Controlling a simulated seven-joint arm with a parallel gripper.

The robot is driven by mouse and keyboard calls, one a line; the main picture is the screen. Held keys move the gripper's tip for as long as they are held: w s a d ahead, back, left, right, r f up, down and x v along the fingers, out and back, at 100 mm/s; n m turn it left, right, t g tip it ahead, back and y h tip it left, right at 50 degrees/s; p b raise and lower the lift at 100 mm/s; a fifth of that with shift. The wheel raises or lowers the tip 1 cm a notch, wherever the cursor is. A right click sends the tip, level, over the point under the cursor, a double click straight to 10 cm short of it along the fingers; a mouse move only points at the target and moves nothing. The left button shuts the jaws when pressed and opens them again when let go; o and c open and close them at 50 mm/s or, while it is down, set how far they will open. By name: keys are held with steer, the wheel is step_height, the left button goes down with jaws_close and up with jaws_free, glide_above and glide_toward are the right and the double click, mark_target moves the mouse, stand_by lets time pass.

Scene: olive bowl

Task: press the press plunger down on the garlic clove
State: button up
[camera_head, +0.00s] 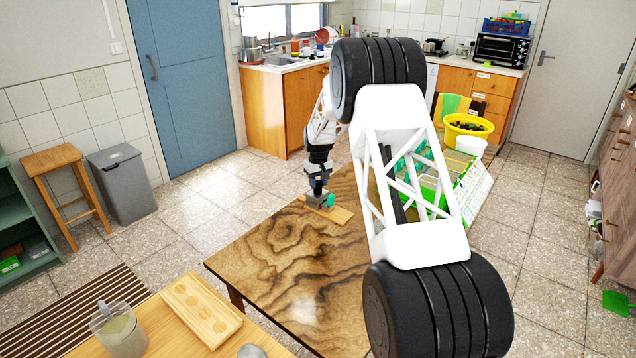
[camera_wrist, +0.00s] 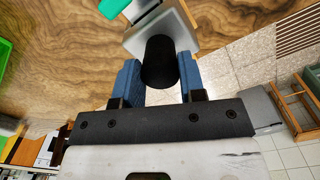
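The press (camera_head: 315,199) is a grey block with a black round plunger (camera_wrist: 160,62) on top. It stands on a small wooden board (camera_head: 339,214) near the far left edge of the table. In the wrist view its grey body (camera_wrist: 178,26) shows beyond the plunger. My gripper (camera_head: 318,185) is over the press, pointing down. The garlic clove is not visible; how far down the plunger is cannot be told.
A green-teal object (camera_head: 330,201) is beside the press, on the board. The wood-grained table (camera_head: 290,255) is bare in front. A green tray (camera_head: 428,188) and a rack lie at the right, partly behind my white body frame. A tan tray (camera_head: 202,309) and glass jar (camera_head: 119,333) are nearest.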

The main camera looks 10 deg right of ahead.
mark_target(318, 182)
steer(key=shift+c, duration=1)
steer(key=shift+f, duration=1.1)
steer(key=o, duration=0.9)
steer(key=shift+r, duration=0.15)
steer(key=shift+r, duration=3.8)
